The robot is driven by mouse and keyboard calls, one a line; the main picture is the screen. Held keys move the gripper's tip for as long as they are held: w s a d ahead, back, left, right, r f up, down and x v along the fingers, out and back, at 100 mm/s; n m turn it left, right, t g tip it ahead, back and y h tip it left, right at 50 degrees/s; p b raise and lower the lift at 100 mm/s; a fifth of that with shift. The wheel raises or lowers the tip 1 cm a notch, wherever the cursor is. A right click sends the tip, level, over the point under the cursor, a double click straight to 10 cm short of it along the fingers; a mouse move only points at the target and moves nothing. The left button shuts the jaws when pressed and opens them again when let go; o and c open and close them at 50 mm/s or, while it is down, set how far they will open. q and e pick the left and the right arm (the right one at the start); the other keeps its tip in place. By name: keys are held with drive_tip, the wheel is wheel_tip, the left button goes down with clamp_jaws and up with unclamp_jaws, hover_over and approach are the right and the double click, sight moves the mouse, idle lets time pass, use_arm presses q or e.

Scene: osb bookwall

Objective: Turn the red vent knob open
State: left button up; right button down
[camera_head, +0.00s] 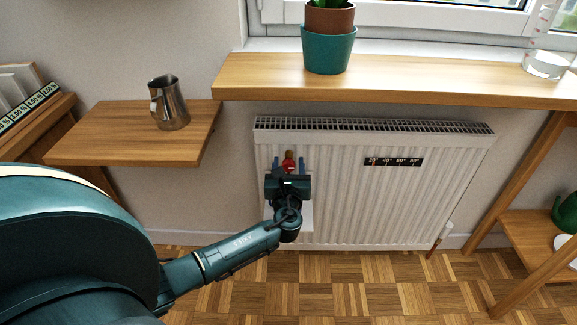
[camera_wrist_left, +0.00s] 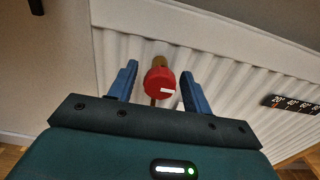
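The red vent knob (camera_head: 289,159) is on a brass stem at the upper left of the white radiator (camera_head: 340,200). In the left wrist view the red knob (camera_wrist_left: 160,83) shows a white mark on its face and sits between the fingers. My left gripper (camera_head: 289,165) is open in front of the radiator, its blue fingers on either side of the knob. In the left wrist view there are gaps between each finger and the knob, so the left gripper (camera_wrist_left: 161,85) is not closed on it. My right gripper is in neither view.
A wooden shelf with a metal pitcher (camera_head: 169,103) is at left. A wooden sill (camera_head: 420,84) above the radiator holds a potted plant (camera_head: 328,48) and a glass vessel (camera_head: 545,62). A black temperature strip (camera_head: 394,162) is on the radiator. The parquet floor in front is clear.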

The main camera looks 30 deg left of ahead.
use_arm(q)
drive_tip(key=c, duration=0.9)
